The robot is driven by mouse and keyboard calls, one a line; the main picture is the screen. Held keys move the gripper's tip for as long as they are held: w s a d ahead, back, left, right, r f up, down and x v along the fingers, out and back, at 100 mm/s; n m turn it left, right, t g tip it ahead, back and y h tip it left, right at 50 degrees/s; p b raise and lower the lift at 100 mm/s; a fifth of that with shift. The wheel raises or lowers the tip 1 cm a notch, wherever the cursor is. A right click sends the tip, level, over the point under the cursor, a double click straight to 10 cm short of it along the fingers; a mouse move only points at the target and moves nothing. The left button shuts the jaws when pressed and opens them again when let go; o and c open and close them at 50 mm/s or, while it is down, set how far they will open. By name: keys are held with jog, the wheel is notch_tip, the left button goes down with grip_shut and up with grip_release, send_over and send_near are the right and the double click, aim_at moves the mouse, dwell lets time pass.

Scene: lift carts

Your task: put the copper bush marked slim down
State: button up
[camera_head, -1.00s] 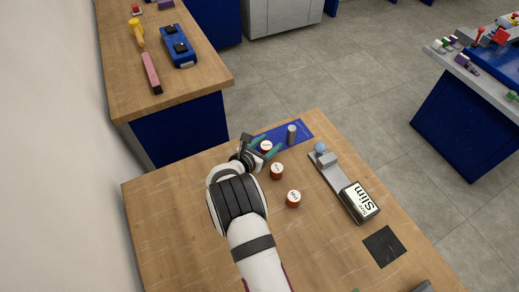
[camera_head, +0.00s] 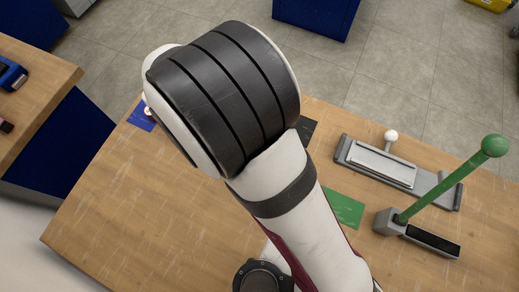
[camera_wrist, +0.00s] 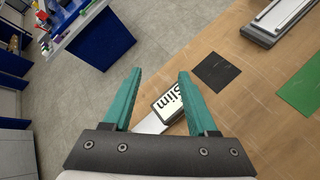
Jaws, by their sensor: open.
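My gripper (camera_wrist: 160,73) shows in the wrist view with its two green fingers spread and nothing between them. In the head view my arm hides it. The sign reading "Slim" (camera_wrist: 168,104) lies beyond the fingers in the wrist view, partly behind the right finger. The head view shows a small piece of a white-topped, reddish thing (camera_head: 148,111) by the blue mat (camera_head: 140,119), at the edge of my arm. It may be a copper bush, but its marking cannot be read. No other bush is visible now.
A black square (camera_wrist: 216,72) and a green mat (camera_head: 345,208) lie flat on the wooden table. A grey slide fixture with a white knob (camera_head: 390,135) and a tall green lever on a grey base (camera_head: 450,190) stand at the right. Bare wood shows at the lower left.

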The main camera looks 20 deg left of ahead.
jog(key=s+d+r+m+g+h, duration=0.1)
jog(key=s+d+r+m+g, duration=0.15)
jog(key=d+m, duration=0.4)
jog(key=s+d+r+m+g, duration=0.1)
jog(key=d+m+g, duration=0.25)
jog(key=d, duration=0.55)
jog(key=s+d+r+m+g+h, duration=0.1)
jog(key=s+d+r+m+g, duration=0.1)
jog(key=d+m, duration=0.45)
jog(key=s+d+m+g+y, duration=0.2)
jog(key=s+m+y, duration=0.6)
jog(key=s+m, duration=0.5)
jog(key=shift+s+d+r+m+g, duration=0.3)
jog(key=shift+s+r+m, duration=0.1)
jog(key=shift+m, duration=0.35)
